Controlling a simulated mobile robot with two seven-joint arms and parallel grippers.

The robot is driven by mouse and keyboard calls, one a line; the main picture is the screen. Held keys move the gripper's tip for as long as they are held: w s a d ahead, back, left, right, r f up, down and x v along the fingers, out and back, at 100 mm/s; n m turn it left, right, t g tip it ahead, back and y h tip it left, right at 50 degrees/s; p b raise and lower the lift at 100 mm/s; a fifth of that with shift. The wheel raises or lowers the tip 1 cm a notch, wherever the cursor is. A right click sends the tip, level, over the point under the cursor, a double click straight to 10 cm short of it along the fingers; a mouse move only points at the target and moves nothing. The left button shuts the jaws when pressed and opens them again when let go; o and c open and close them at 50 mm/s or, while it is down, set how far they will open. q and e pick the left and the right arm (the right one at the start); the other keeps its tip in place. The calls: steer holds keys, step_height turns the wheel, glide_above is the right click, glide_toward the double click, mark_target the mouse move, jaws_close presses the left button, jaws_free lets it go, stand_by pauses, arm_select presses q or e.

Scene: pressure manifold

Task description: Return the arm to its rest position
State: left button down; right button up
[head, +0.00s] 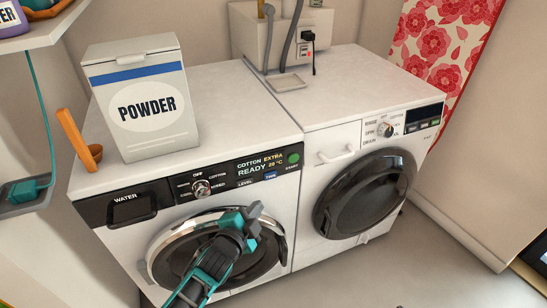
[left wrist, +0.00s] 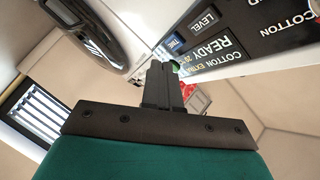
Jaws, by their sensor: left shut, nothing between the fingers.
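My left arm (head: 205,275) is teal and grey and reaches up from the bottom of the head view, in front of the left washing machine's round door (head: 172,250). My left gripper (head: 256,208) is shut and empty, below the machine's control panel (head: 245,172). In the left wrist view the dark fingers (left wrist: 161,68) are together, with the panel's display (left wrist: 218,50) beyond them. A green spot, likely the panel's green button (head: 293,158), shows just past the fingertips. Whether the fingers touch anything cannot be told. My right gripper is not in view.
A powder box (head: 150,105) and an orange scoop (head: 77,140) stand on the left machine. A second washing machine (head: 350,120) stands close on the right. A shelf (head: 45,35) juts in at the upper left. Floor (head: 400,260) is clear at the lower right.

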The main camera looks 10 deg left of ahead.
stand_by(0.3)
arm_select(q)
steer(key=s+a+n+g+p, duration=0.1)
steer(key=s+n, duration=0.4)
steer(key=s, duration=0.5)
steer(key=s+a+f+n+g+p, duration=0.1)
steer(key=s+n+g, duration=0.2)
steer(key=s+n, duration=0.3)
steer(key=s, duration=0.4)
steer(key=shift+s+a+y+p, duration=0.3)
steer(key=shift+s+a+p, duration=0.05)
steer(key=shift+a+p, duration=0.05)
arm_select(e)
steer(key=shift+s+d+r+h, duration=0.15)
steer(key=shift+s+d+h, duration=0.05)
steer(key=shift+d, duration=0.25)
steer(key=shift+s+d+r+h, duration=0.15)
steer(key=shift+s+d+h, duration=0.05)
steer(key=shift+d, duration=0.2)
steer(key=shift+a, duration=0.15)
arm_select(q)
steer(key=shift+f, duration=0.1)
stand_by(0.5)
